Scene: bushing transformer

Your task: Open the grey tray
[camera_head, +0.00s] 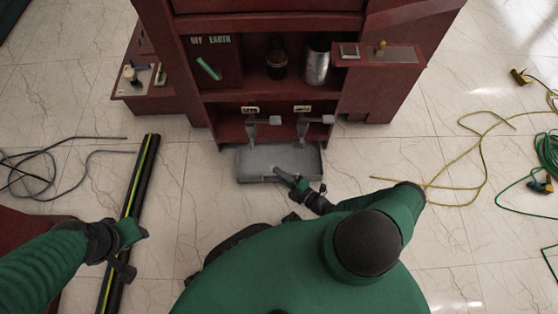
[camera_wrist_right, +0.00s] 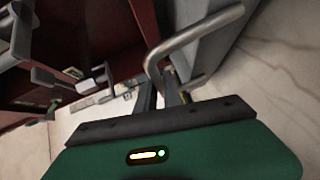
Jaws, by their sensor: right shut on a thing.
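The grey tray (camera_head: 255,163) sticks out from the bottom of the dark red cabinet, with its open top showing. My right gripper (camera_head: 282,175) is at the middle of its front edge. In the right wrist view the tray's grey front (camera_wrist_right: 212,48) has a bent metal bar handle (camera_wrist_right: 195,38). The right gripper's dark fingers (camera_wrist_right: 165,95) are shut on the handle, whose gripped part is partly hidden. My left gripper (camera_head: 135,252) is at lower left, away from the tray, beside a black tube; its jaw opening is unclear.
The red cabinet (camera_head: 220,125) has levers above the tray, a shelf with a silver cylinder (camera_head: 317,65) and side ledges. A black tube with a yellow-green stripe (camera_head: 143,175) lies at left. Cables (camera_head: 480,150) lie at right. Tiled floor in front of the tray is partly clear.

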